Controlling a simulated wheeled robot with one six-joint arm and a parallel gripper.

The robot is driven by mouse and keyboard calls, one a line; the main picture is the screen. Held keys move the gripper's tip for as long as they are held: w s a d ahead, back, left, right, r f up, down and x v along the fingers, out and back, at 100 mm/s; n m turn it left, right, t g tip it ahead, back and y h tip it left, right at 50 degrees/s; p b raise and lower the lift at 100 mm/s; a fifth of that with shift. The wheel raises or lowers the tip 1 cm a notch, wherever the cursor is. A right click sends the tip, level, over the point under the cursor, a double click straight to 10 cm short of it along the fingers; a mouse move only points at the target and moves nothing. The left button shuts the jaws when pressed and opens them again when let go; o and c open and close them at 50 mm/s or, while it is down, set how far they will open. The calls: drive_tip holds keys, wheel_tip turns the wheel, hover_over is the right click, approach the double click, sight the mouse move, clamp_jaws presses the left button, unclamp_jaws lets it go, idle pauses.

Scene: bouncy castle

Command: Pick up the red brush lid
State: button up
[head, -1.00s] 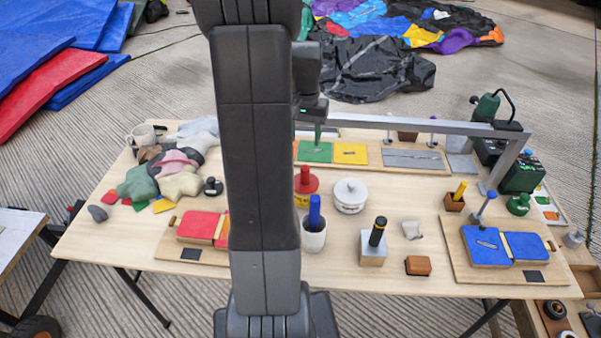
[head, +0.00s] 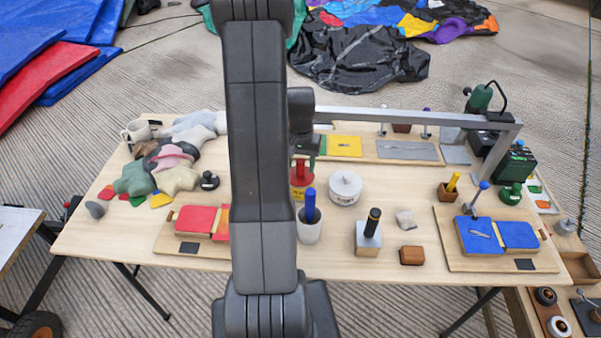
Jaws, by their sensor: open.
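The red brush lid (head: 301,176) has an upright red handle and sits on a small red and yellow tin (head: 302,193) near the middle of the table. My gripper (head: 306,157) is open and hangs at the top of the red handle, partly covering it. I cannot tell whether the fingers are around the handle or still just behind or above it. My upright arm hides the area just left of the tin.
A white lidded pot (head: 345,189) stands close right of the tin. A white cup with a blue-handled tool (head: 310,227) stands in front. A metal frame (head: 410,115) spans the back. A black-handled block (head: 368,238) stands front right.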

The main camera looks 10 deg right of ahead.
clamp_jaws()
wheel_tip(320, 180, up, 10)
drive_tip(key=shift+r+b, duration=0.1)
drive_tip(key=shift+b, duration=0.4)
idle(0.3)
drive_tip(key=c, duration=0.9)
unclamp_jaws()
drive_tip(key=shift+c, duration=0.4)
